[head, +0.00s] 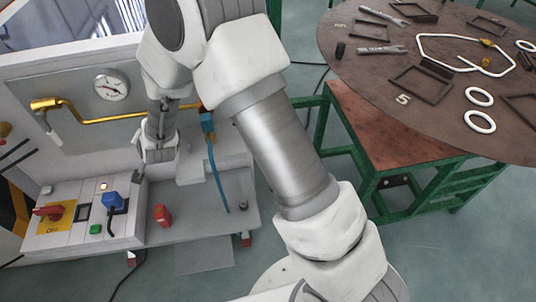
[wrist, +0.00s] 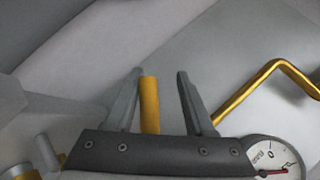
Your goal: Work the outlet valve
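A yellow pipe (head: 100,116) runs across the grey panel in the head view. Its left end has a brass-coloured valve body (head: 42,104) with a pale lever below it, and its right end meets a blue fitting (head: 207,121) with a blue hose. Which of these is the outlet valve I cannot tell. My gripper (head: 155,158) is in front of the panel, below the pipe. In the wrist view its two fingers (wrist: 164,95) are apart, with a yellow rod (wrist: 150,104) showing between them, nearer the left finger. Contact with the rod cannot be told.
A pressure gauge (head: 111,85) is on the panel. Below is a control box (head: 85,215) with a red switch (head: 48,211), a blue plug (head: 113,200) and a green button (head: 96,229). A round table (head: 450,120) with frames and tools stands at the right.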

